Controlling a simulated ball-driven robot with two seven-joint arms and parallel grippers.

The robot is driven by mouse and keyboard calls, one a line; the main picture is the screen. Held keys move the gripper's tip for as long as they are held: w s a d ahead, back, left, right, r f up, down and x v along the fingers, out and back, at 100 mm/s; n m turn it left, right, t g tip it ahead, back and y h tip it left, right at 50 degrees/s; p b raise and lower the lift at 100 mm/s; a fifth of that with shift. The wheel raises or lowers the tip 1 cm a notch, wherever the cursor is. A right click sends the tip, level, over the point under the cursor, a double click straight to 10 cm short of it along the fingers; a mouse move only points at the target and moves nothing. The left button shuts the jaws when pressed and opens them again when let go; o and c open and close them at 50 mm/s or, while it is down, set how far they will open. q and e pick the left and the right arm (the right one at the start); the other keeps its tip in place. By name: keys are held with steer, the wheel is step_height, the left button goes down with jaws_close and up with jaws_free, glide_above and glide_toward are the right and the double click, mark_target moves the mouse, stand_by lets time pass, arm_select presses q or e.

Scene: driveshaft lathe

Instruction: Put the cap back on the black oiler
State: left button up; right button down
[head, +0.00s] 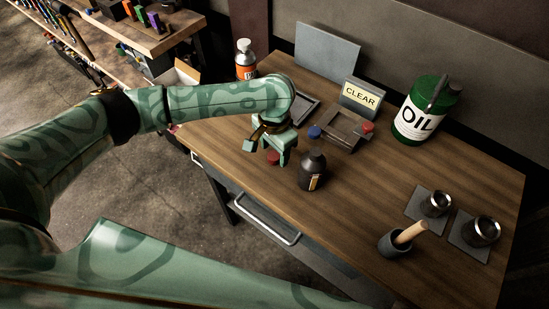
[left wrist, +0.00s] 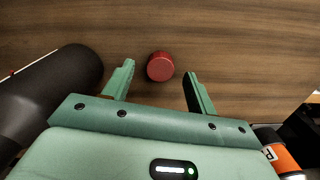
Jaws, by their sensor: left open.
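The black oiler (head: 312,172) stands upright on the wooden bench, a dark bottle with a small label. It also shows in the left wrist view (left wrist: 48,92) at the left. A red cap (head: 273,159) lies on the bench just left of the oiler. In the left wrist view the red cap (left wrist: 160,67) sits between the fingertips, with a gap on both sides. My left gripper (head: 268,150) is open and empty above the cap, its fingers pointing down. My right gripper is not in view.
A wooden tray (head: 343,140) behind the oiler has a blue cap (head: 315,132) and another red cap (head: 367,127) by it. A CLEAR sign (head: 361,95), green OIL can (head: 424,112) and orange-labelled bottle (head: 245,62) stand behind. Metal cups (head: 436,204) stand at right.

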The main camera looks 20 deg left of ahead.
arm_select(q)
steer(key=shift+f, duration=0.7)
steer(key=shift+r, duration=0.1)
steer(key=c, duration=1)
steer(key=shift+c, duration=0.2)
steer(key=shift+r, duration=0.1)
